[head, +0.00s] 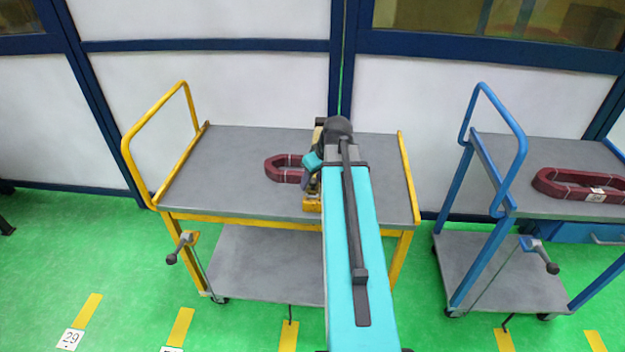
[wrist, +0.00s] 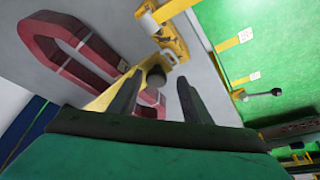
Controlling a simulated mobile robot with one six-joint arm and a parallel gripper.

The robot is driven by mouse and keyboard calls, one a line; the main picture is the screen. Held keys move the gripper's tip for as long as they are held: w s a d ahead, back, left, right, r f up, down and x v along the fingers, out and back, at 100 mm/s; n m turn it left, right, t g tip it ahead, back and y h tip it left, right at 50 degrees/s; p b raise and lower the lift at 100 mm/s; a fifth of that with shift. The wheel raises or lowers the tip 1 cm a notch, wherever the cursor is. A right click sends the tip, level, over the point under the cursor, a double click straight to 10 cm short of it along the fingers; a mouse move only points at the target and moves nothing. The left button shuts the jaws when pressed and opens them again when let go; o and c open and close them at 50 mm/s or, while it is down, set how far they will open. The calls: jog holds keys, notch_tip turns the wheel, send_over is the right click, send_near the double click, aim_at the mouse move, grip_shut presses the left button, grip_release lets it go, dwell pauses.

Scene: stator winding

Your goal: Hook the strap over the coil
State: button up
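A dark red, oblong ring-shaped coil (head: 283,174) with pale bands lies on the grey top of the yellow cart. In the wrist view the coil (wrist: 45,40) runs from the upper left to behind my left finger. My gripper (wrist: 158,80) is above the cart top beside the coil, its two dark fingers apart with a gap between them. A yellow fixture (wrist: 172,46) with a dark round knob (wrist: 156,76) shows beyond the fingertips. In the head view my arm hides most of this fixture (head: 312,204). I cannot clearly make out a strap.
The yellow cart (head: 235,165) has free room left of the coil and a push handle (head: 127,150) at its left end. A blue cart (head: 545,150) at right carries another red coil (head: 578,187). A white and blue wall stands behind.

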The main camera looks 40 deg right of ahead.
jog(key=shift+d, duration=0.15)
jog(key=shift+r, duration=0.15)
jog(key=shift+s+r, duration=0.1)
jog(key=shift+r, duration=0.05)
jog(key=b+v, duration=0.2)
jog(key=v, duration=1.1)
dwell(0.3)
dwell(1.1)
